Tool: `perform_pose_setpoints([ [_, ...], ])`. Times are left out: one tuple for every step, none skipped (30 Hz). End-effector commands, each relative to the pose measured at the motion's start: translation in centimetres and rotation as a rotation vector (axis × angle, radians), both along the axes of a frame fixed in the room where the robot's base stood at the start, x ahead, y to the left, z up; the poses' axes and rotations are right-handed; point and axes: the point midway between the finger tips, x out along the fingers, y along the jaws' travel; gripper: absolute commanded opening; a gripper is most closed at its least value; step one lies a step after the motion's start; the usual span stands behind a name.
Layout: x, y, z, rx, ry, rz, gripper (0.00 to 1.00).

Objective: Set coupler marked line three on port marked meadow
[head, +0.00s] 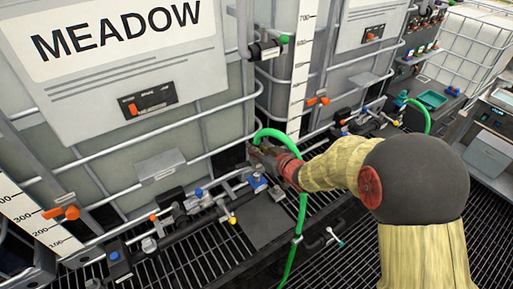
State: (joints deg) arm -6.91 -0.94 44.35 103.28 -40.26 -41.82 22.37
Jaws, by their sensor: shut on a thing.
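A big white sign reading MEADOW (118,38) hangs on a caged tote (200,140) at the left. My gripper (260,158), past a red wrist, is beside the tote's lower right corner, above the pipework. It is shut on the end of a green hose (301,205), where the coupler is mostly hidden by the jaws; its marking cannot be read. The hose loops over my gripper and hangs down past the grating. Below the tote, pipe fittings with blue, orange and yellow handles (200,196) run along the front. I cannot tell which fitting is the meadow port.
Another tote with a white scale (300,65) stands to the right of MEADOW, with valves (360,122) in front. A dark plate (265,220) lies on the floor grating (200,265).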

Motion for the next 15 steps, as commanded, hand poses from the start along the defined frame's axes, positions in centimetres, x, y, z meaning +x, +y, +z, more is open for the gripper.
perform_pose_setpoints([
  [0.0,0.0,-0.4,0.001,-0.002,0.000,0.00],
  [0.1,0.0,-0.6,0.001,-0.002,0.000,0.00],
  [0.0,0.0,-0.9,0.001,-0.002,0.000,0.00],
  [0.0,0.0,-1.1,0.001,-0.002,0.000,0.00],
  [0.0,0.0,-1.3,0.001,-0.002,0.000,0.00],
  [0.0,0.0,-1.5,0.001,-0.002,0.000,0.00],
  [0.0,0.0,-1.7,0.001,-0.002,0.000,0.00],
  [0.1,0.0,-1.9,0.000,-0.002,0.000,0.00],
  [0.0,0.0,-2.1,0.000,-0.002,0.000,0.00],
  [0.0,0.0,-2.3,0.000,-0.002,0.000,0.00],
  [0.0,0.0,-2.5,0.000,-0.001,0.000,0.00],
  [0.0,0.0,-2.8,0.000,-0.001,0.000,0.00],
  [0.1,0.0,-3.0,0.000,-0.001,0.000,0.00],
  [0.0,0.0,-3.1,0.000,-0.001,0.000,0.00],
  [0.1,0.0,-3.4,0.000,-0.001,0.000,0.00],
])
